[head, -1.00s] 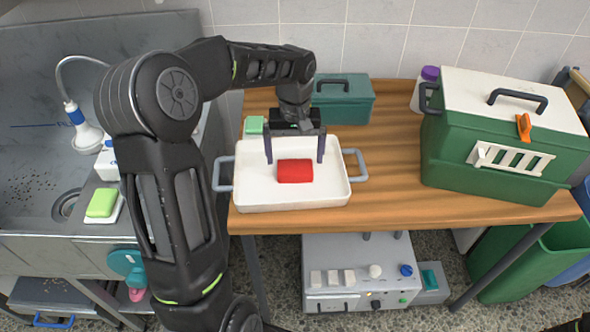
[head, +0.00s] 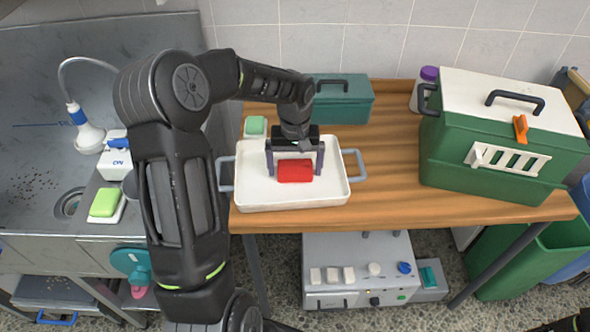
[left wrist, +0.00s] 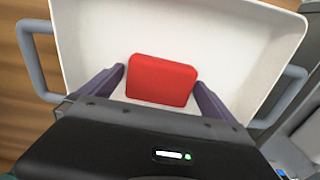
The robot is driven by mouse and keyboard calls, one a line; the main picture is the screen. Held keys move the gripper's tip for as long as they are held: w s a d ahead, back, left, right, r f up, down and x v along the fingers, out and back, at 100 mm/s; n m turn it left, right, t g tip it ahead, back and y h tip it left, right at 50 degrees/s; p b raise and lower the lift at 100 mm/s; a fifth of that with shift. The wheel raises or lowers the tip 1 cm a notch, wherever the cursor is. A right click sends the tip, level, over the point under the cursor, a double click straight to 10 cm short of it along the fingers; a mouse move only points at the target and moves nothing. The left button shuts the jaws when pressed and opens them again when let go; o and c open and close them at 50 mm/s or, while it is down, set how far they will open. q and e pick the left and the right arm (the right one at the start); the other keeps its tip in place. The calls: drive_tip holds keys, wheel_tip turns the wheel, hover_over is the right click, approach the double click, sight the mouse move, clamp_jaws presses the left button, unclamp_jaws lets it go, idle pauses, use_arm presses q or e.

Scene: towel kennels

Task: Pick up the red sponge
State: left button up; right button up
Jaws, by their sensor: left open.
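The red sponge (head: 295,171) lies in the white tray (head: 258,198), which has grey handles and stands on the wooden table. My left gripper (head: 295,172) is open above the tray, its fingers on the left and right of the sponge. In the left wrist view the sponge (left wrist: 161,80) lies between the two finger tips, with a gap on both sides. The tray (left wrist: 235,35) also shows there around the sponge.
A green-and-white carrier (head: 495,150) stands on the right of the table (head: 400,205). A teal box (head: 342,100) is behind the tray, with a small green sponge (head: 255,125) at the tray's back left. A sink (head: 60,150) is at the left.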

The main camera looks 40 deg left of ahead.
sight(294, 165)
use_arm(q)
drive_tip(key=shift+c, duration=0.2)
drive_tip(key=c, duration=1.3)
wheel_tip(294, 165, up, 10)
drive_tip(key=shift+r+b, duration=0.1)
drive_tip(key=shift+b, duration=0.7)
drive_tip(key=w+d+m, duration=0.3)
drive_tip(key=w+d, duration=0.1)
drive_tip(key=d, duration=0.4)
drive_tip(key=w+d+f+m, duration=0.1)
drive_tip(key=w+d+m, duration=0.3)
drive_tip(key=d, duration=0.5)
drive_tip(key=shift+d+f, duration=0.15)
drive_tip(key=shift+d, duration=0.1)
